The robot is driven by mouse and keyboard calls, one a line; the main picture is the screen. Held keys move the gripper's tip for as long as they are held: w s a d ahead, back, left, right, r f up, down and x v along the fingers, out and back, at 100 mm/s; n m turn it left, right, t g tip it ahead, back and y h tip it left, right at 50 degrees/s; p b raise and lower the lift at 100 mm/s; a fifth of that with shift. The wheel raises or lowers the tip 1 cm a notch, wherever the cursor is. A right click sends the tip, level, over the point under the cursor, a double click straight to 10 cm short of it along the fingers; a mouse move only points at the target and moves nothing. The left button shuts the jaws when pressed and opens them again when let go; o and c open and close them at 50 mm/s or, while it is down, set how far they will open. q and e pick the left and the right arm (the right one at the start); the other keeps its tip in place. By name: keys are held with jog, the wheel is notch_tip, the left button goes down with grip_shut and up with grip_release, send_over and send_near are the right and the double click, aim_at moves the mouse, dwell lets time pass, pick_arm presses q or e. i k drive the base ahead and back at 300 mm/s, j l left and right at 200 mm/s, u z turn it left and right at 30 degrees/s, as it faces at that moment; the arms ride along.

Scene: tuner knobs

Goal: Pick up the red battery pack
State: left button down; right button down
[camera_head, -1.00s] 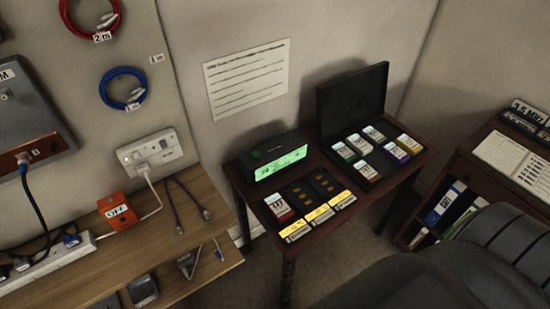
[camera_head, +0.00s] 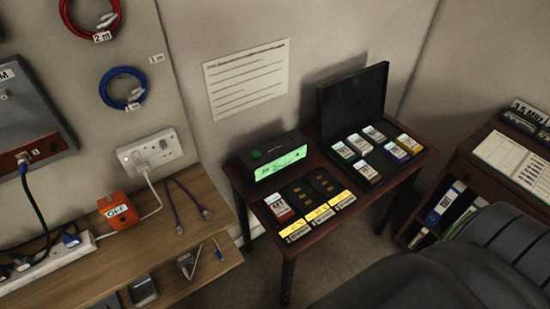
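A battery pack with a red edge and a white label (camera_head: 279,207) sits in the leftmost slot of the charging rack (camera_head: 299,194) on the small dark table. It looks like the red battery pack. Two slots to its right are empty and show small gold contacts. Yellow-topped labels (camera_head: 319,213) run along the front of the rack. Several other packs with differently coloured edges sit in the open black case (camera_head: 352,103) to the right; the front one (camera_head: 367,171) has a dark edge whose exact colour I cannot tell. Neither of my grippers is in view.
A black box with a lit green display (camera_head: 281,163) stands behind the rack. A wooden bench (camera_head: 172,240) with an orange switch box (camera_head: 118,211) and cables is at left. A large dark ribbed shape (camera_head: 450,265) fills the lower right. A bookshelf stands at right.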

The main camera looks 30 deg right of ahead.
aim_at(277, 207)
jog(key=k+z, duration=0.15)
jog(key=z, duration=0.25)
jog(key=k+l+z, duration=0.1)
jog(key=z, duration=0.35)
